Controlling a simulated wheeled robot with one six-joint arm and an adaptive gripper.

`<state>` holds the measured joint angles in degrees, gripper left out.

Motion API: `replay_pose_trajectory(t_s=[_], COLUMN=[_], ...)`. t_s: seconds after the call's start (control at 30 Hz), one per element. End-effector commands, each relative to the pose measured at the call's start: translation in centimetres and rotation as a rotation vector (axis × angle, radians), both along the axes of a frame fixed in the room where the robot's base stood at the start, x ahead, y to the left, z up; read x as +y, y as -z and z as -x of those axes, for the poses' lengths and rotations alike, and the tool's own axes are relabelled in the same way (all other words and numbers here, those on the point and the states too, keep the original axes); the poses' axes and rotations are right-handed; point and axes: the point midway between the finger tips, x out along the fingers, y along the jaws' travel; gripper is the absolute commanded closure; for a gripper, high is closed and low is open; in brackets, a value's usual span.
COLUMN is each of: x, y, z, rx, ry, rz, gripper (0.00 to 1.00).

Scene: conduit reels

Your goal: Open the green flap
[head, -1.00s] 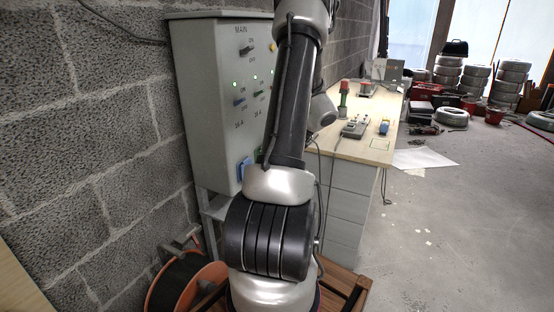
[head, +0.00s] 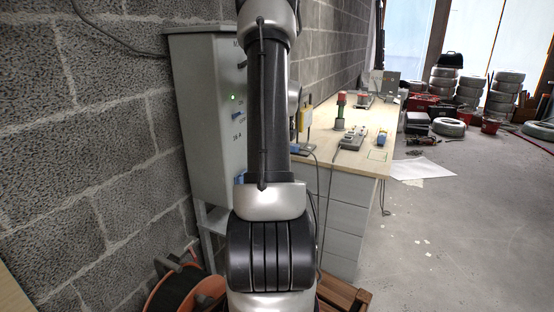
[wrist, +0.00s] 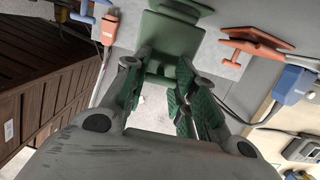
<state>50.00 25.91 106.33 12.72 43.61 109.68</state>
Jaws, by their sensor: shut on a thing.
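The green flap (wrist: 170,42) is in the upper middle of the wrist view, on the grey face of the cabinet. My gripper (wrist: 160,92) reaches up to its lower edge, with one green-padded finger on each side. The fingers are shut on the flap's lower part, which shows between them. How far the flap stands open is hard to tell. In the head view my arm hides the flap and the gripper. The cabinet (head: 203,130) stands against the block wall there, its switch front mostly covered by my arm.
In the wrist view an orange flap with a bar handle (wrist: 258,42) is right of the green one. An orange plug with a cable (wrist: 108,28) is left, a blue plug (wrist: 292,85) right.

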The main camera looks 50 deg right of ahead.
Motion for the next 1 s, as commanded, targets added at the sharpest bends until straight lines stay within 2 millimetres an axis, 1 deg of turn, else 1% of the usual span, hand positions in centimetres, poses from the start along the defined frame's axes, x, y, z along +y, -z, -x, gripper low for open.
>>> replay_pose_trajectory(t_s=[0.3, 0.33, 0.43, 0.47, 0.8, 1.0], x=[-0.05, -0.04, -0.03, -0.02, -0.01, -0.12], y=[-0.01, 0.0, 0.02, 0.02, 0.08, 0.74], z=[-0.04, -0.04, -0.03, -0.03, 0.05, 0.39], rx=[0.0, 0.0, 0.0, 0.0, -0.007, -0.096], ry=[0.0, 0.0, 0.0, 0.0, 0.001, 0.006], rz=[0.001, 0.001, 0.001, 0.001, -0.003, -0.021], gripper=[1.0, 0.71, 0.53, 0.5, 0.5, 0.5])
